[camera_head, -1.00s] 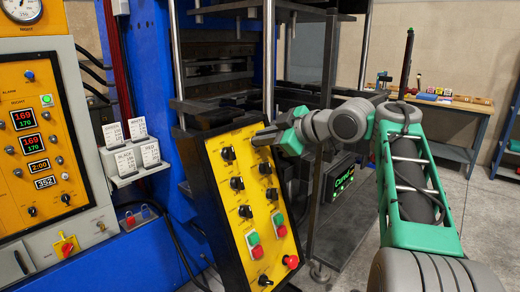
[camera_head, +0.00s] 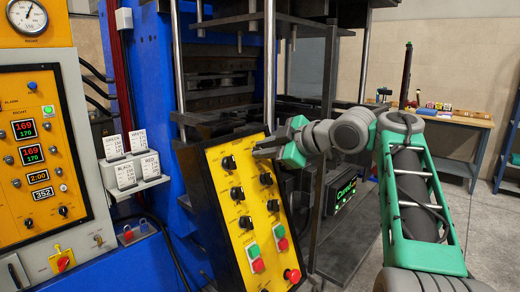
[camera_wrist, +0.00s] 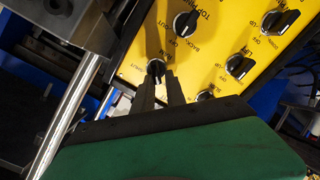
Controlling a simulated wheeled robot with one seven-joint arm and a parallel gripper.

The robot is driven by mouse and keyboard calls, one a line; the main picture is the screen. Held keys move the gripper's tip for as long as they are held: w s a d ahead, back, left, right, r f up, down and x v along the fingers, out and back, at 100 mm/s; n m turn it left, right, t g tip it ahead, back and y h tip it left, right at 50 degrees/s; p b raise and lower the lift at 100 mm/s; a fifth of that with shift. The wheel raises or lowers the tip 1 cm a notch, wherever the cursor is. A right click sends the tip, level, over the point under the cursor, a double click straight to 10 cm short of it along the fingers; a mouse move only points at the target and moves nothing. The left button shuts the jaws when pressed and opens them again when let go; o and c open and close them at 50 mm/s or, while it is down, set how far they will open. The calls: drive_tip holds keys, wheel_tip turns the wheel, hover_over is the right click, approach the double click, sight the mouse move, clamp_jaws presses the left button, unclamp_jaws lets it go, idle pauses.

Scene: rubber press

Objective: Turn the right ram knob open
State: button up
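The yellow control panel (camera_head: 214,160) carries two columns of black knobs. My gripper (camera_head: 256,148) is at the panel's upper right, close to the top knob of the right column, which its fingers largely hide in the head view. In the wrist view, a black knob (camera_wrist: 156,68) with a pale rim lies just beyond and between my fingertips (camera_wrist: 158,80). The two fingers stand a little apart with a narrow gap; contact with the knob cannot be told.
More knobs sit close by, such as one (camera_wrist: 187,24) and another (camera_wrist: 238,66). Green and red buttons and a red stop button (camera_head: 292,275) are lower on the panel. The press's steel column (camera_head: 269,70) stands behind. A workbench (camera_head: 450,118) is at the back right.

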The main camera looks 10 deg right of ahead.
drive_tip(key=shift+o, duration=1.4)
drive_tip(key=shift+r, duration=0.1)
drive_tip(key=v, duration=0.7)
drive_tip(key=shift+s+d, duration=0.25)
drive_tip(key=shift+s, duration=0.05)
